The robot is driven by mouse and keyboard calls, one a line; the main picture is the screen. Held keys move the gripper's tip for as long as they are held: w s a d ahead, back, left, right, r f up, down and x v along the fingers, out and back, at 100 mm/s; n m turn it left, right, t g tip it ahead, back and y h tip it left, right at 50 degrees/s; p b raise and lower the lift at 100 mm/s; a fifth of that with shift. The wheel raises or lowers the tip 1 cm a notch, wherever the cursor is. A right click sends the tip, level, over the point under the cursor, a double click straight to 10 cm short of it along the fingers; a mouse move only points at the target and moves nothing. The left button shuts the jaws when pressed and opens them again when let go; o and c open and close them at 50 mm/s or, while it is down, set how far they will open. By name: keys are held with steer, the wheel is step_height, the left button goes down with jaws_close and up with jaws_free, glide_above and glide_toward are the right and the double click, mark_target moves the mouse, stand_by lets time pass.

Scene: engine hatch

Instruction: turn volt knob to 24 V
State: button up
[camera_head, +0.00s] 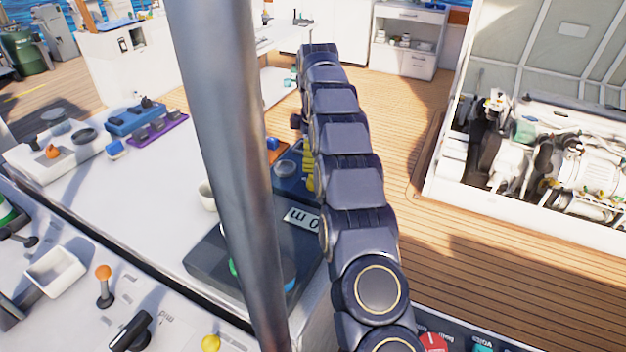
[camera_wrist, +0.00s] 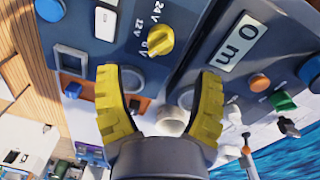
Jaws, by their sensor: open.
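The yellow volt knob (camera_wrist: 160,41) sits on a dark blue panel (camera_wrist: 125,55) at the top middle of the wrist view. In the head view, a yellow finger of my gripper (camera_head: 309,168) shows beside my arm, near the dark blue panel (camera_head: 292,187). The knob is hidden there.
A dark box with a "0 m" display (camera_wrist: 238,43) adjoins the panel; the display also shows in the head view (camera_head: 302,219). An orange button (camera_wrist: 260,83) and a green switch (camera_wrist: 284,101) lie to its right. A pale mug (camera_head: 207,196) stands on the white console.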

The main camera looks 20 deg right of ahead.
mark_target(313, 176)
step_height(313, 176, down, 7)
steer(key=shift+w+f, duration=0.1)
steer(key=shift+f, duration=0.1)
steer(key=shift+c, duration=0.3)
steer(key=c, duration=1.1)
